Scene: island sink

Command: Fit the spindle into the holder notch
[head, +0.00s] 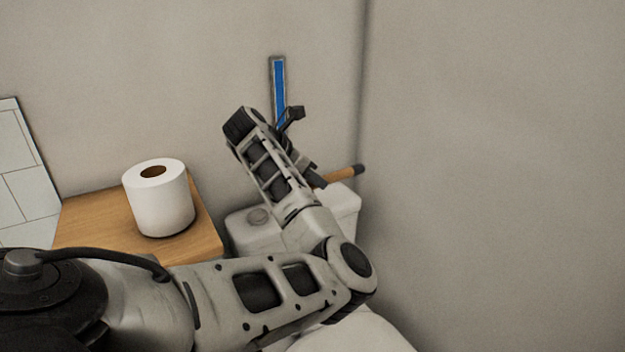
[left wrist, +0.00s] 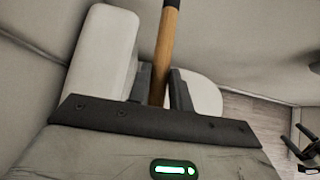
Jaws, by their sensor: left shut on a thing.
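The spindle (head: 343,175) is a wooden rod with a black end, seen beside my left forearm in the head view. In the left wrist view the spindle (left wrist: 163,50) runs between the dark fingers of my left gripper (left wrist: 159,88), which is shut on it. In the head view this gripper (head: 314,177) is partly hidden by my own arm, above the white tank. A blue strip in a grey frame (head: 278,85) is on the wall, with a black bracket-like part (head: 292,114) near its lower end. This may be the holder; I cannot make out a notch. The spindle is apart from the strip.
A white paper roll (head: 159,198) stands upright on a wooden top (head: 85,220) at the left. A white toilet tank (head: 343,203) is below the gripper, with a white lid (head: 352,335) in front. The wall at the right is bare.

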